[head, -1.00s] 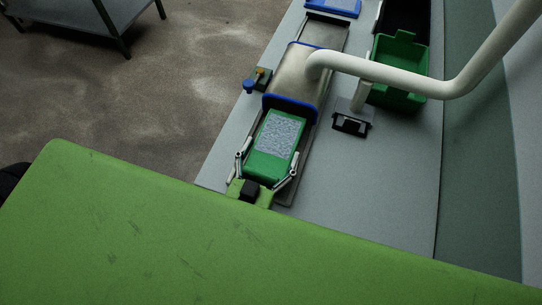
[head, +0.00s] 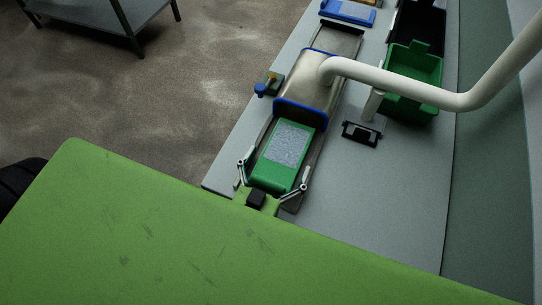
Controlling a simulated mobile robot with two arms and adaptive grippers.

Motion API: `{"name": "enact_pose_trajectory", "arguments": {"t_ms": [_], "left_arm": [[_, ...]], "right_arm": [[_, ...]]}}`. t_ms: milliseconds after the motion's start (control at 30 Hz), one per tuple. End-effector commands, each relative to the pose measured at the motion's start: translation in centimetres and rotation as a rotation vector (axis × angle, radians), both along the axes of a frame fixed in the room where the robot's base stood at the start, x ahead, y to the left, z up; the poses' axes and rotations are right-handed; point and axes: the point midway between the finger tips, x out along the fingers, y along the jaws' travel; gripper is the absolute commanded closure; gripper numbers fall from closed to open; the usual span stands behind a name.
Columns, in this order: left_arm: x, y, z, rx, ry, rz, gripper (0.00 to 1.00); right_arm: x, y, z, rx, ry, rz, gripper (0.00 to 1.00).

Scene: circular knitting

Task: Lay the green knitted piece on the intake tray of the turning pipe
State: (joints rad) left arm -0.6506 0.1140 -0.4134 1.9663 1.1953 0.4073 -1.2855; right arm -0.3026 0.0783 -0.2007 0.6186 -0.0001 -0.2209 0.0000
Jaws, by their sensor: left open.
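The green knitted piece (head: 285,152), with a speckled grey patch on its top face, lies on the intake tray (head: 317,167) in front of the blue-rimmed mouth of the turning pipe (head: 310,80). My left gripper (head: 273,176) is open at the near end of the piece, one finger on each side. Whether the fingers touch the piece is hard to tell. My right gripper is not in view.
A white bent tube (head: 420,90) arches over the bench from the right. A green bin (head: 412,75) stands behind it. A small black fixture (head: 361,134) sits right of the tray, and a blue tray (head: 347,12) is at the back. The bench (head: 390,210) is clear at front right.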

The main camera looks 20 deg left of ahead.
Motion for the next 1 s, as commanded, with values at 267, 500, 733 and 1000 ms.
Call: {"name": "enact_pose_trajectory", "arguments": {"t_ms": [267, 500, 733, 1000], "left_arm": [[-5.3, 0.2, 0.2, 0.001, 0.007, -0.003, 0.07], [-9.8, 0.3, 1.0, 0.0, 0.006, -0.003, 0.07], [-11.5, 0.4, 1.5, -0.001, 0.002, -0.002, 0.07], [-11.6, 0.4, 1.6, -0.001, 0.001, -0.001, 0.07]], "right_arm": [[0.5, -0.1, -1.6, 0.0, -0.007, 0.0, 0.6], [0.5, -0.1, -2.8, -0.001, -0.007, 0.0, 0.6], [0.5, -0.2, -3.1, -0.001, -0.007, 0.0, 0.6], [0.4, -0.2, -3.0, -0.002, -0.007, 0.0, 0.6]]}}
